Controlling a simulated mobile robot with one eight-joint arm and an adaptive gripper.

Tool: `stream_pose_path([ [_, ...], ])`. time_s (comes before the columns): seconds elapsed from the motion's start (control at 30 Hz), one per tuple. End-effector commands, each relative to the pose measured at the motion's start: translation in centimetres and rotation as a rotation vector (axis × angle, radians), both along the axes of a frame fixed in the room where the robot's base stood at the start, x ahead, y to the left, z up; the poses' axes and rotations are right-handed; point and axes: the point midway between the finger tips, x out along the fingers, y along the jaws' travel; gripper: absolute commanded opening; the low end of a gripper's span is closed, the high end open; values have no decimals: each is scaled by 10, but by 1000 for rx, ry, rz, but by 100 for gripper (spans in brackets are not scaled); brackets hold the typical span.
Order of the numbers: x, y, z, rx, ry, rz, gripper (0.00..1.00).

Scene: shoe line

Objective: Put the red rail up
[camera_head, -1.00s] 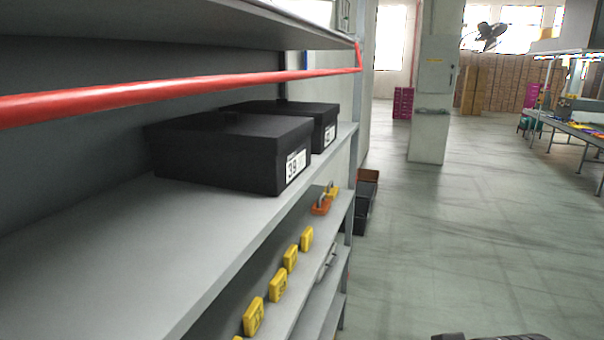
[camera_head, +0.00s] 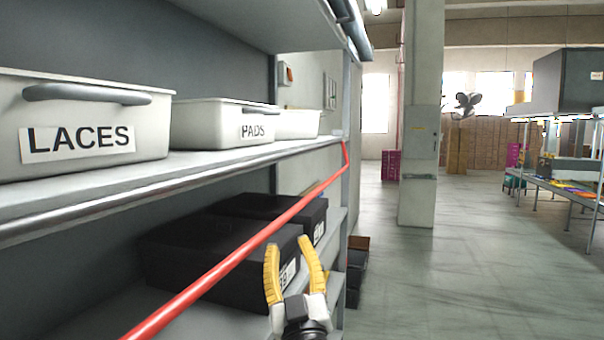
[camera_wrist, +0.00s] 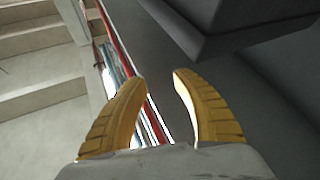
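The red rail (camera_head: 220,265) is a long thin bar. It runs along the front of the shelf bay that holds the black shoe boxes. Its far end bends up at the rack's far upright, by the shelf board above. In the head view its near end leaves the bottom edge. My gripper (camera_head: 289,245), with yellow fingers, is open and empty, in front of the boxes and to the right of the rail. In the wrist view the rail (camera_wrist: 115,42) passes behind the gap between my gripper's fingers (camera_wrist: 158,80), nearer the left one. I see no contact with it.
White bins marked LACES (camera_head: 150,150) and PADS (camera_head: 195,125) stand on the shelf board above. A black shoe box (camera_head: 200,255) sits behind the rail; a dark box (camera_wrist: 235,25) hangs close in the wrist view. The aisle floor (camera_head: 440,280) right of the rack is clear.

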Motion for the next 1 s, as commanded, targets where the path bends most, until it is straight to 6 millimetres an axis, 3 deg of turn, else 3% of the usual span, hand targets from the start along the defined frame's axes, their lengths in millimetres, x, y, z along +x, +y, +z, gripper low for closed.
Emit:
stream_pose_path([
  [0.2, -22, 1, 12, 98, -243, -223, 34],
  [0.4, -34, -7, 9, 132, -300, -324, 34],
  [1.0, 31, -28, 77, 134, -302, -328, 34],
])
